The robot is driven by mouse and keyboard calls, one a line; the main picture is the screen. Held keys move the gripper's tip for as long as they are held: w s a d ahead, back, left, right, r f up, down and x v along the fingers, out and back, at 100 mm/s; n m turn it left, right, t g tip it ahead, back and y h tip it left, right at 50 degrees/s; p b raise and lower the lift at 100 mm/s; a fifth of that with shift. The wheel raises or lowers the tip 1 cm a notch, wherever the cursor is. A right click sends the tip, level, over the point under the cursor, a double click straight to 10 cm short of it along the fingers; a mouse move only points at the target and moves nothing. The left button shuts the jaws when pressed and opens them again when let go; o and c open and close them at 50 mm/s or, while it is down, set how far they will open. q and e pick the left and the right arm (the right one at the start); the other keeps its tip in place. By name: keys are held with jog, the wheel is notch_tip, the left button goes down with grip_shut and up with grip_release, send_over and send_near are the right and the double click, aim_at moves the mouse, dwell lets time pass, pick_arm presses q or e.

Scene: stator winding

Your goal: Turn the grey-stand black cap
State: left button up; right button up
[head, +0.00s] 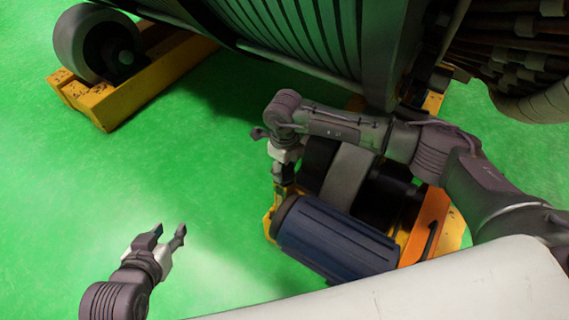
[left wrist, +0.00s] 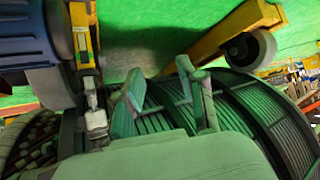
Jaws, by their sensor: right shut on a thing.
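My right gripper (head: 279,184) points down at the left end of the blue ribbed motor (head: 333,240), beside the yellow frame (head: 268,222). It is shut on a small part there, mostly hidden by its fingers. I cannot make out a grey stand or a black cap for certain. My right gripper also shows in the left wrist view (left wrist: 90,84), against a narrow yellow bar (left wrist: 81,35). My left gripper (head: 171,234) is open and empty above the green floor, apart from everything. Its two spread fingers also show in the left wrist view (left wrist: 165,98).
The large ribbed stator (head: 300,35) fills the top. A grey and black roller (head: 92,42) sits on a yellow stand (head: 135,85) at upper left. Black and grey rollers (head: 345,178) lie behind the motor, below my right arm. The green floor (head: 130,170) at left is clear.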

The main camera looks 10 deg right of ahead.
aim_at(284, 167)
pick_arm(q)
jog(key=s+a+f+g+y+p, duration=0.1)
jog(key=s+a+f+g, duration=0.1)
jog(key=s, duration=0.4)
jog(key=shift+s+a+f+g, duration=0.15)
jog(key=shift+s+f+g, duration=0.15)
jog(key=shift+f+g, duration=0.65)
pick_arm(e)
jog(key=m, duration=0.3)
pick_arm(q)
jog(key=shift+r+g, duration=0.2)
jog(key=shift+g, duration=0.05)
pick_arm(e)
jog(key=o, duration=1.2)
jog(key=shift+c, duration=0.2)
jog(key=shift+r, duration=0.1)
notch_tip(284, 167, up, 12)
pick_arm(q)
jog(key=shift+s, duration=0.1)
